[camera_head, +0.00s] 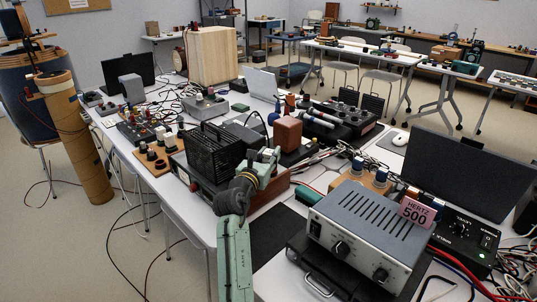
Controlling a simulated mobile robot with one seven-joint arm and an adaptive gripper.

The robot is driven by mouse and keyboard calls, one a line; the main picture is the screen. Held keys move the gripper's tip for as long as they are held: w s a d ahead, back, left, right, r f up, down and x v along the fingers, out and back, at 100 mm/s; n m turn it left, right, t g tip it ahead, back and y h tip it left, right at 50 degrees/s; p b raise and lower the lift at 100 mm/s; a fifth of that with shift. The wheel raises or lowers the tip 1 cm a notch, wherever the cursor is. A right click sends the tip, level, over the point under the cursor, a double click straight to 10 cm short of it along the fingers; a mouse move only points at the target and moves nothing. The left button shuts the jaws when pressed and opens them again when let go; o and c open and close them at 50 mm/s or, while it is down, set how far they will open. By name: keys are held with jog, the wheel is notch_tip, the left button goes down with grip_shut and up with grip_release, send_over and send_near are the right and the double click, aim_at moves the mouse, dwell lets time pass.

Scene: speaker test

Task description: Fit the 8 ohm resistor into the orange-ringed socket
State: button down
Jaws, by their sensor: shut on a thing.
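My gripper (270,157), green with a dark wrist, is seen from behind above the middle of the bench. It is shut at the near lower edge of a reddish-brown block (288,132). The fingers partly hide where they meet it. No marking on the block is readable, so I cannot tell whether it is the 8 ohm resistor. I cannot make out an orange-ringed socket. A tan wooden stand with blue-and-white topped parts (370,178) is right of the gripper.
A grey metal unit (365,235) with a pink "HERTZ 500" card (415,213) stands at the front right. A black finned box (210,150) is left of the gripper. A dark laptop (455,172) and loose cables crowd the right. A dark mat (278,235) looks clear.

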jog(key=shift+r, duration=0.1)
jog(key=shift+f, duration=0.25)
jog(key=c, duration=1.2)
grip_release()
jog(key=shift+r, duration=0.15)
jog(key=shift+s+a, duration=0.1)
jog(key=shift+s, duration=0.1)
jog(key=b+v, duration=0.2)
jog(key=v, duration=0.9)
jog(key=shift+s+a, duration=0.1)
jog(key=shift+s, duration=0.15)
